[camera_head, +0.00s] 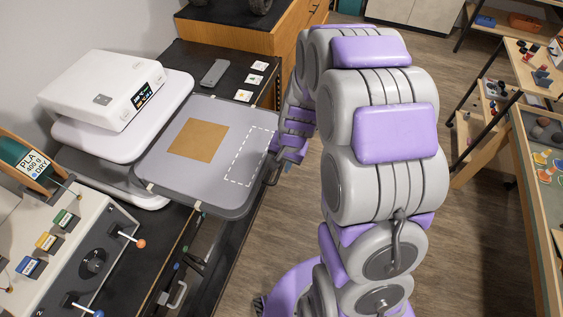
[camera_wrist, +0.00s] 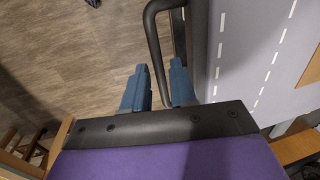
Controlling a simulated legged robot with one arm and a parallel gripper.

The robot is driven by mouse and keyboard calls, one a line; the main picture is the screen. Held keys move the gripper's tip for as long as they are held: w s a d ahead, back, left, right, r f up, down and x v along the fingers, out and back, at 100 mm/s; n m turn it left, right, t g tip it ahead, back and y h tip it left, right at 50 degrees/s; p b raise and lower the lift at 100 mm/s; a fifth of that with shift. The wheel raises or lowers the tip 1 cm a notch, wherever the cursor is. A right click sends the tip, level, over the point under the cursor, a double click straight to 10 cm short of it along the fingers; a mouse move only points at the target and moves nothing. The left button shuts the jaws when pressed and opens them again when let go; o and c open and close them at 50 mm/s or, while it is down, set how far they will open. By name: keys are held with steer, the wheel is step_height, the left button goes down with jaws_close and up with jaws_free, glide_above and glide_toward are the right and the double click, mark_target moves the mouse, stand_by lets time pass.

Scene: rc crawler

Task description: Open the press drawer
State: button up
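The press (camera_head: 105,88) is a white machine with a small lit screen, at the left of the head view. Its grey drawer plate (camera_head: 165,180) lies out to the right of the white press head, bearing a tan square and a dashed white outline. A dark bar handle (camera_wrist: 152,30) runs along the plate's edge in the wrist view; part of it shows in the head view (camera_head: 275,174). My gripper (camera_wrist: 159,85) has its blue fingers on either side of the handle bar, with narrow gaps visible. In the head view my wrist is beside the plate's right edge, fingertips mostly hidden.
A control box (camera_head: 65,240) with levers stands at the lower left. A grey phone-like object (camera_head: 214,72) and small cards lie on the black bench behind the plate. A wooden table (camera_head: 530,180) is at the right. The floor (camera_head: 480,240) between is clear.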

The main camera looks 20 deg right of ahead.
steer(key=shift+o, duration=0.9)
steer(key=shift+a, duration=0.1)
steer(key=shift+r, duration=0.1)
step_height(320, 180, up, 17)
steer(key=s+d+p, duration=0.1)
steer(key=s+d, duration=0.1)
steer(key=shift+d+p, duration=0.3)
steer(key=shift+p, duration=0.05)
steer(key=shift+s, duration=0.1)
steer(key=s+a+f+n+g+h+b, duration=0.1)
steer(key=s+a+n+b, duration=0.1)
steer(key=s, duration=1.1)
steer(key=s+a+f+n+g+b, duration=0.1)
steer(key=s+n, duration=0.4)
steer(key=s, duration=0.8)
steer(key=shift+a+g+h+b, duration=0.4)
steer(key=shift+a+g+b, duration=0.2)
steer(key=shift+a, duration=0.5)
